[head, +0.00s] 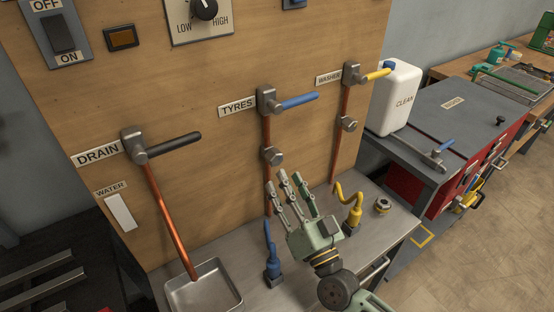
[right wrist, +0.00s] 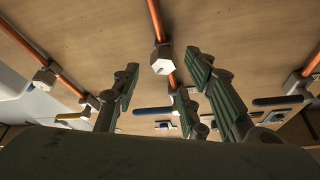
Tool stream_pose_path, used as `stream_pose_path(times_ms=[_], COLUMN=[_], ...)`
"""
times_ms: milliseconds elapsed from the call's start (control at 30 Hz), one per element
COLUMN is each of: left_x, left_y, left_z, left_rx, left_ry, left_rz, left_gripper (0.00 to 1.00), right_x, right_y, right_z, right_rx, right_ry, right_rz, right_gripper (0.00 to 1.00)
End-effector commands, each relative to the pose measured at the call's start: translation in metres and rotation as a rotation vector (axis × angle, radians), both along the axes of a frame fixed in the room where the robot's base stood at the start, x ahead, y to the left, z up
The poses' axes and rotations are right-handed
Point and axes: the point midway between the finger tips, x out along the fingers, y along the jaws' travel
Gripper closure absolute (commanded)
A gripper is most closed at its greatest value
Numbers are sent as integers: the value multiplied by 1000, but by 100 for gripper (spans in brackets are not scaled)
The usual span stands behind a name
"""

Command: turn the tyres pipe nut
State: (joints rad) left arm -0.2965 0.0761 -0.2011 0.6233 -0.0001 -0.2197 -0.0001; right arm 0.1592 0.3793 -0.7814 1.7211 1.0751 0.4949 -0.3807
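The tyres pipe nut (head: 273,156) is a grey fitting on the copper pipe below the TYRES valve with its blue lever (head: 298,101). In the right wrist view its pale hexagonal face (right wrist: 163,66) shows ahead, beyond the fingers. My right gripper (head: 284,181) is open and empty, with its fingers spread and pointing up at the board, just below the nut. In the right wrist view the gripper (right wrist: 165,85) has fingers on both sides of the nut's line of sight, apart from it. My left gripper is not in view.
A similar nut (head: 349,124) sits on the WASHER pipe to the right. Below stand a blue hose fitting (head: 272,262) and a yellow one (head: 354,213) on the metal bench. The DRAIN pipe (head: 170,220) runs down to a metal tray (head: 204,291) at left.

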Motion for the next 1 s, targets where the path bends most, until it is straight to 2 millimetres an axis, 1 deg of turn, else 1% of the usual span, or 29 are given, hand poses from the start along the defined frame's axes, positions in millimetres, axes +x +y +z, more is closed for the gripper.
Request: stream_pose_path(times_ms=[33,200,300,467,700,767,1000], left_x=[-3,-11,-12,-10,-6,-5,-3], left_y=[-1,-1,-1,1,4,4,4], left_z=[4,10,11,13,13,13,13], left_rx=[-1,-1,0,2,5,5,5], left_ry=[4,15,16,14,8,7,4], left_rz=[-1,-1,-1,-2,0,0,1], left_gripper=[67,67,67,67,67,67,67], right_x=[8,31,42,50,51,51,51], right_y=[4,15,20,24,25,25,24], right_z=[8,17,20,23,23,22,22], right_rx=[1,0,-1,0,0,0,-1], right_ry=[-3,-3,-2,0,1,0,0], right_rz=[0,1,1,1,2,2,1], right_gripper=[60,60,60,60,60,64,85])
